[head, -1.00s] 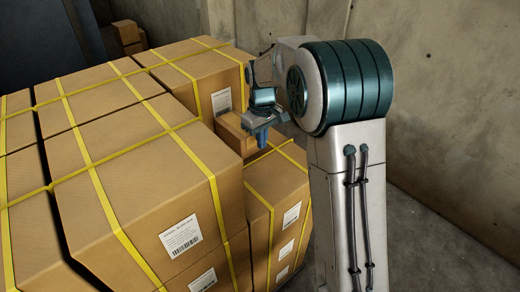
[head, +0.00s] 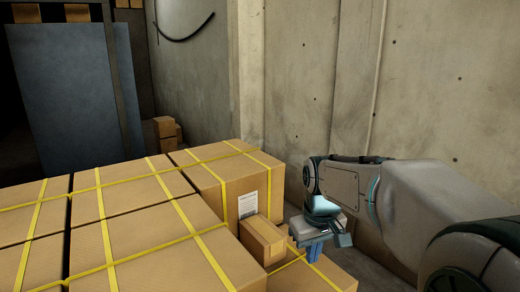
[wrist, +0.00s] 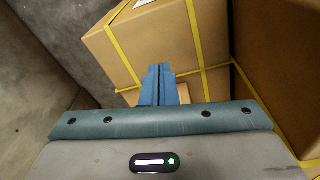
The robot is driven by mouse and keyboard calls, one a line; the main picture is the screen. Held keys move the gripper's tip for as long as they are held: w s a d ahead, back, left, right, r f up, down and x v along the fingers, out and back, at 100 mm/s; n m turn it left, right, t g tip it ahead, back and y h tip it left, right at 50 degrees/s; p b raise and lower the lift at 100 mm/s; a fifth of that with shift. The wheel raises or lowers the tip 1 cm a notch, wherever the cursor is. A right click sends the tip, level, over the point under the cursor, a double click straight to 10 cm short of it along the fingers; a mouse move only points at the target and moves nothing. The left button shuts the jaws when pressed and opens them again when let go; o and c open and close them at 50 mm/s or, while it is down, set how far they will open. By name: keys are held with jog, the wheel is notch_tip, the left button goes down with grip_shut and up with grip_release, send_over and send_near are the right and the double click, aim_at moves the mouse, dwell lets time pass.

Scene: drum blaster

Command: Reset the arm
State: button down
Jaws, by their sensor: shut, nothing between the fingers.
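My gripper (head: 315,248) is at the lower right of the head view, pointing down beside a small cardboard box (head: 263,240). Its blue fingers are together with nothing between them. In the wrist view my gripper (wrist: 160,72) also shows shut, its fingertips in front of the strapped cardboard boxes (wrist: 150,45). My arm reaches in from the right edge of the head view.
Large boxes with yellow straps (head: 120,215) fill the lower left. A concrete wall (head: 330,80) stands behind and to the right. A blue-grey panel (head: 75,100) and small boxes (head: 166,130) are at the back left.

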jog(key=s+d+f+m+t, duration=0.1)
jog(key=s+f+m, duration=0.1)
jog(key=s, duration=0.6)
jog(key=s+d+f+m, duration=0.2)
jog(key=s, duration=0.6)
jog(key=shift+s+t, duration=0.25)
jog(key=shift+t, duration=0.15)
